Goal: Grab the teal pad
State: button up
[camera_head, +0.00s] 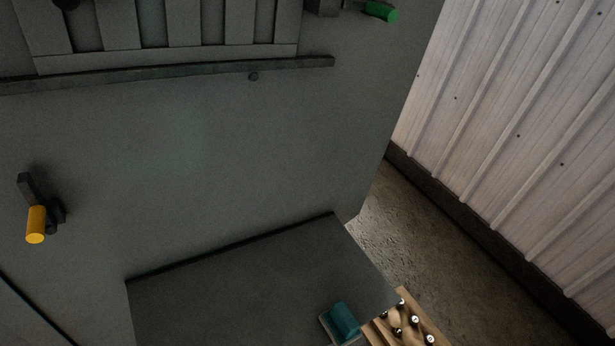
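The teal pad (341,321) shows at the bottom of the camera_head view, right of the middle. It is a small teal block with a pale edge or holder along its left and lower sides. It sits at the near right corner of a dark grey shelf (240,285). The frame's lower edge is close below it. My gripper does not show in this view, so whether it is open or shut cannot be seen.
A wooden rack (408,322) with several shiny round-ended pieces stands just right of the pad. A grey enclosure panel (230,150) rises behind the shelf, with a yellow cylinder (36,224) at left and a green one (380,12) at top. A corrugated wall (520,120) stands at right.

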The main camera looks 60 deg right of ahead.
aim_at(340, 322)
jog(key=u, duration=0.55)
jog(key=k, duration=1.5)
jog(key=z, duration=0.6)
jog(key=i, duration=1)
jog(key=u, duration=0.05)
